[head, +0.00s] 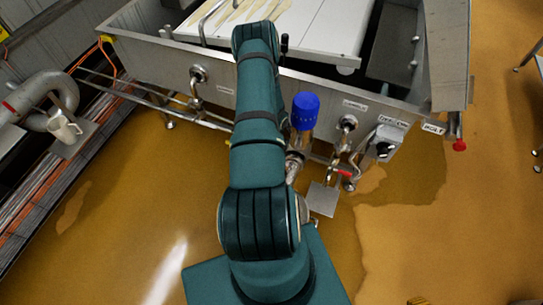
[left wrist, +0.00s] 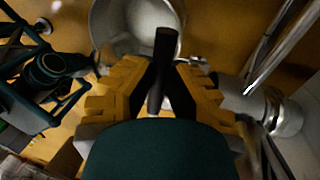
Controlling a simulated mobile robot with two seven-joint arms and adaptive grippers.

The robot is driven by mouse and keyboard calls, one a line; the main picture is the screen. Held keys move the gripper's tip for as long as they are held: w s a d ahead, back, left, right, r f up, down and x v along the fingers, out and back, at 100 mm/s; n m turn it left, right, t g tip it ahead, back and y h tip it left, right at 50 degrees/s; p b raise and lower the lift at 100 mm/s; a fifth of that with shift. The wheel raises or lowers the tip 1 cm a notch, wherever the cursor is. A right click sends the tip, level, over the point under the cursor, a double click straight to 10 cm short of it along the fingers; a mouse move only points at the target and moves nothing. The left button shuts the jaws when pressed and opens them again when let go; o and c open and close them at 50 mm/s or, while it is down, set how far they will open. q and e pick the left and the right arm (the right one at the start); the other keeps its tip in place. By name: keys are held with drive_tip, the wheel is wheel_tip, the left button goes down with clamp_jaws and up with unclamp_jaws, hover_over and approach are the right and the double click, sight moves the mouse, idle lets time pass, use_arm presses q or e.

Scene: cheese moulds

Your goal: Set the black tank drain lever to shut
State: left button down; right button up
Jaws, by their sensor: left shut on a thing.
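The black lever (left wrist: 165,48) shows in the left wrist view as a dark bar running up from between my yellow fingers. My left gripper (left wrist: 164,82) is closed around it, with one finger on each side. In the head view a green arm of mine reaches up to the tank's front wall, and its gripper is hidden. The steel tank (head: 325,90) fills the top of the head view. I cannot tell from these frames which way the lever is set. My right gripper is in neither view.
A blue-capped steel fitting (head: 305,112) stands right of the arm. A grey switch box (head: 385,142) and pipes are on the tank front. A round steel vessel (left wrist: 108,30) and steel pipework (left wrist: 285,115) surround the gripper. Wet tan floor is open at the right.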

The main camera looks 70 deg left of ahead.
use_arm(q)
drive_tip(key=c, duration=0.9)
unclamp_jaws()
drive_tip(key=shift+f, duration=0.15)
wheel_tip(320, 180, up, 12)
drive_tip(key=w+a, duration=0.1)
drive_tip(key=shift+w+a, duration=0.35)
drive_tip(key=shift+s+f, duration=0.1)
drive_tip(key=shift+s, duration=0.05)
